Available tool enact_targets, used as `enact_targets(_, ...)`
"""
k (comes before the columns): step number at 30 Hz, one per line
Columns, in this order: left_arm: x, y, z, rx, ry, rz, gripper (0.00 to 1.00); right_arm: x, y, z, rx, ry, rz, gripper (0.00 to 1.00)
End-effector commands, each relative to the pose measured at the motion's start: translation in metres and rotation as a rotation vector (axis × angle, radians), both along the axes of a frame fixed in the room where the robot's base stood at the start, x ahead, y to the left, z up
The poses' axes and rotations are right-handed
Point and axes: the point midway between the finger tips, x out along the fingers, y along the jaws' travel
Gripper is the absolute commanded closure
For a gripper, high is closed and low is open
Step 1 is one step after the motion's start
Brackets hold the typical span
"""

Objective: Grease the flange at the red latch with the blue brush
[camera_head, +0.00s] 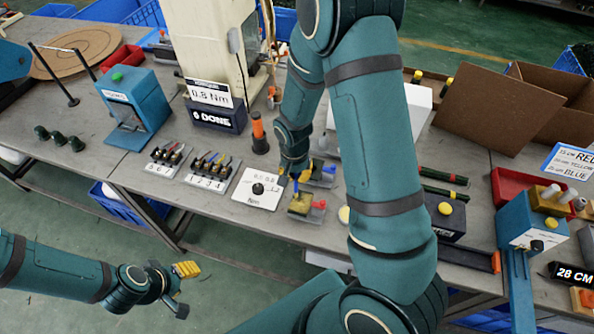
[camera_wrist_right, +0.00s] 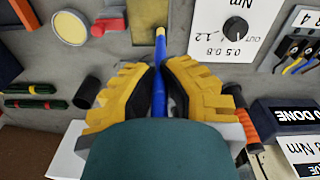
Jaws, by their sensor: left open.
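My right gripper (camera_wrist_right: 158,82) is shut on the blue brush (camera_wrist_right: 160,92), whose pale tip points away from the fingers. In the head view the right gripper (camera_head: 293,180) is partly hidden by my arm, above the fixtures. The red latch (camera_head: 319,205) sits on a small grey fixture with a yellow-brown part (camera_head: 300,203). In the wrist view the red latch (camera_wrist_right: 98,29) is left of this part (camera_wrist_right: 148,12), and the brush tip is at its near edge; I cannot tell whether they touch. My left gripper (camera_head: 183,286) is open and empty, off the table's front edge.
A fixture with a blue latch (camera_head: 330,169) is behind. A dial plate (camera_head: 262,189), numbered racks (camera_head: 213,170) and an orange-handled tool (camera_head: 259,133) stand left. A yellow-buttoned box (camera_head: 446,222) and dark green rods (camera_head: 445,175) lie right.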

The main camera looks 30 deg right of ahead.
Motion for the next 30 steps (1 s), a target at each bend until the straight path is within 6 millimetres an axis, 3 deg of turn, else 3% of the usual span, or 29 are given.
enact_targets(20, 0.000, 0.000, -0.003, 0.000, 0.000, 0.000, 0.53, 0.010, -0.012, -0.001, -0.001, -0.001, -0.001, 1.00)
enact_targets(30, 0.000, 0.000, -0.003, 0.000, 0.000, 0.000, 0.53, 0.003, -0.004, -0.001, 0.000, 0.001, 0.001, 1.00)
